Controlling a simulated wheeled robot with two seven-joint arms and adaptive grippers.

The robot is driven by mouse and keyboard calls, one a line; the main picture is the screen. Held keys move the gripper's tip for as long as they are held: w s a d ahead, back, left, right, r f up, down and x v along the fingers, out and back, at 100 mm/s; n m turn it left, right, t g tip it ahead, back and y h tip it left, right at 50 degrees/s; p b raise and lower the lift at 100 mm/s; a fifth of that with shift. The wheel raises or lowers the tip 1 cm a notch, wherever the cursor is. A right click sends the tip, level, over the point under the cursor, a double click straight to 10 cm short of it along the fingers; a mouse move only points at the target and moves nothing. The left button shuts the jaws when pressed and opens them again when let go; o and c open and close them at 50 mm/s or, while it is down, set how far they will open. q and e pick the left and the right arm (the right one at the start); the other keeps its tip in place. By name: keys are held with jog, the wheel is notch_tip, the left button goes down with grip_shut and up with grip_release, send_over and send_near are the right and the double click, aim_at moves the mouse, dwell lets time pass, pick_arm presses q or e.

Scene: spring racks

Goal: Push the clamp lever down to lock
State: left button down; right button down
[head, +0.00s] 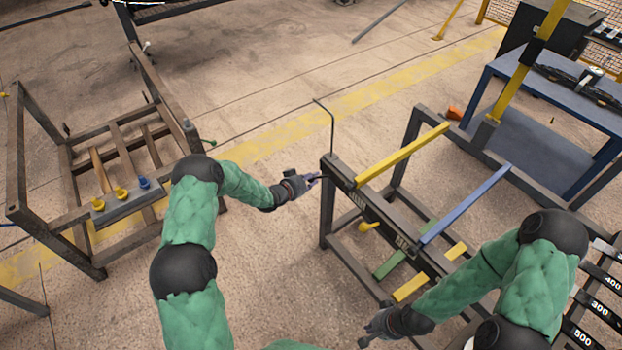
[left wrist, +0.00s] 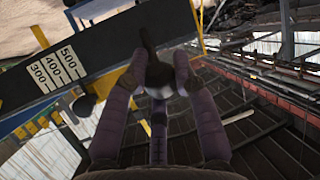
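The clamp lever (left wrist: 158,76) is a short dark handle at the end of the rack's dark beam. In the left wrist view it points towards my palm. My left gripper (head: 313,180) is at the left end of the rack.
The rack's dark beam (left wrist: 100,70) carries 300, 400 and 500 labels. A yellow bar (head: 402,155) and a blue bar (head: 465,205) extend from the rack. A thin bent rod (head: 332,130) rises near the left gripper. Another metal frame (head: 60,185) stands left, with open floor between.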

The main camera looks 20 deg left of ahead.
pick_arm(q)
jog(key=shift+s+f+b, duration=0.2)
jog(key=shift+f+b, duration=0.1)
pick_arm(e)
jog(key=shift+f, duration=0.3)
